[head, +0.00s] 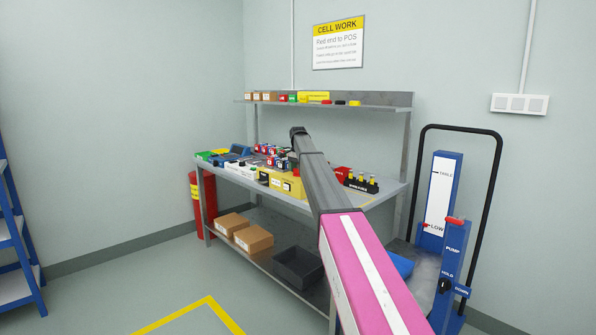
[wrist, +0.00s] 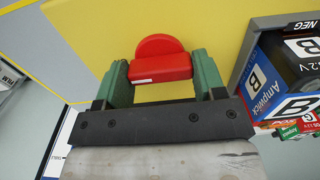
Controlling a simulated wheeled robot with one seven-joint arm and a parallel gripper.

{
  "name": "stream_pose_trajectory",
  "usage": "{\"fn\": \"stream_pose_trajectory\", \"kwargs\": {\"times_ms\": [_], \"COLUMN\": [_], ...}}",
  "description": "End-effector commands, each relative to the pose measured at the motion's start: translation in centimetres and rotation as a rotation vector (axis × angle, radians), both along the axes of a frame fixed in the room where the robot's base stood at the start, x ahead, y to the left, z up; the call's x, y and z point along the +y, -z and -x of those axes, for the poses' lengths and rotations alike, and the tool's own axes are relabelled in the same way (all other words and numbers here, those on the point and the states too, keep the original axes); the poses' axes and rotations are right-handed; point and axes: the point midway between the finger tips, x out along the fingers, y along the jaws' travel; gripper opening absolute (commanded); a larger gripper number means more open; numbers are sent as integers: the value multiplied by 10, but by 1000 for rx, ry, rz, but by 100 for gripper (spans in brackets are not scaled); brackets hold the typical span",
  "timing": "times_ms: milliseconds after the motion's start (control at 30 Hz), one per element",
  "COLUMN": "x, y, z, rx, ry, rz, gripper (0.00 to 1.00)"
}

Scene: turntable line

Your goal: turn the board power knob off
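The red power knob (wrist: 160,68) is on a yellow surface (wrist: 225,30) in the wrist view, with a round red back and a raised bar lying across the picture. My gripper (wrist: 161,72) has its two green fingers at the two ends of this bar. Both fingers appear to touch it, with no gap visible, so it looks shut on the knob. In the head view my arm reaches over the workbench (head: 375,200), and the fingers and knob cannot be made out there.
A blue and black battery (wrist: 275,75) sits in a grey holder marked NEG, close right of the gripper. In the head view, yellow boxes (head: 281,182) and a black rack (head: 361,184) stand on the bench. A shelf (head: 375,107) runs above. A blue lift (head: 440,200) stands right.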

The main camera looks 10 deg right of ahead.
Motion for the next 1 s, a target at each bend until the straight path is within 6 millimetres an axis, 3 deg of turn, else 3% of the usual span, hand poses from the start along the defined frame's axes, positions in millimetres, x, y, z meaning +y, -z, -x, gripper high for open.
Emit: {"fn": "stream_pose_trajectory", "kwargs": {"times_ms": [467,1000], "x": [0,0], "y": [0,0], "z": [0,0], "rx": [-1,0], "ry": [-89,-556], "rz": [-1,-1], "gripper": [40,40]}}
